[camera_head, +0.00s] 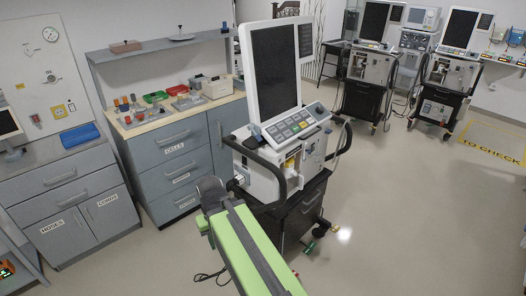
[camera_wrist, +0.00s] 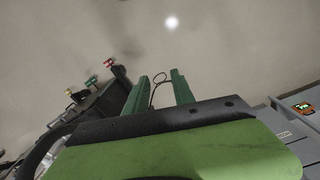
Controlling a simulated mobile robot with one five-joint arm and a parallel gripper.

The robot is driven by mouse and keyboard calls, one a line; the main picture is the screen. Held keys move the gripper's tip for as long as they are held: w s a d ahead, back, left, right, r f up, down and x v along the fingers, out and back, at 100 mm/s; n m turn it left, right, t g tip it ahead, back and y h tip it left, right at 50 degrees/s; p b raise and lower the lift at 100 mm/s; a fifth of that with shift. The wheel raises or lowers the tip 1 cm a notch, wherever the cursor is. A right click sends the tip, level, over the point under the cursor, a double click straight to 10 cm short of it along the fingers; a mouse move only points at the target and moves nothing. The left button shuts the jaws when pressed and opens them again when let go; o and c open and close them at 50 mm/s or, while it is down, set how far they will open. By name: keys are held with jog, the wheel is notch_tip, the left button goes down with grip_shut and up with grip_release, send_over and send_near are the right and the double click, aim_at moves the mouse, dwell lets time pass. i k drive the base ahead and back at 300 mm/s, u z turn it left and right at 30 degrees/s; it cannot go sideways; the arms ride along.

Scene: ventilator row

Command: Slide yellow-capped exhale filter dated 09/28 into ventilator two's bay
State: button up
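My gripper (camera_wrist: 160,88) shows in the wrist view as two green fingers standing apart, with only floor and a thin dark cable between them. In the head view my green arm reaches up to the front left of the nearest ventilator (camera_head: 275,75); the fingers are mostly hidden there. That ventilator has a large dark screen, a keypad and a yellow patch on its front. Two more ventilators, a middle one (camera_head: 371,68) and a right one (camera_head: 450,70), stand at the back. I cannot tell which is number two. No yellow-capped filter or 09/28 date can be made out.
A drawer counter (camera_head: 172,118) on the left holds small orange-topped items, a green tray (camera_head: 155,97), a red tray (camera_head: 178,90) and a pale box (camera_head: 217,88). A blue tray (camera_head: 80,138) lies farther left. Yellow "TO CHECK" floor marking (camera_head: 489,142) is at right. The right-hand floor is clear.

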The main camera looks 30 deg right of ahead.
aim_at(288, 171)
jog(key=z, duration=0.3)
jog(key=k, duration=0.1)
jog(key=z, duration=1.8)
jog(key=k, duration=0.75)
jog(key=u, duration=3.5)
jog(key=i, duration=0.1)
jog(key=z, duration=2.05)
jog(key=i, duration=2)
jog(key=u, duration=0.05)
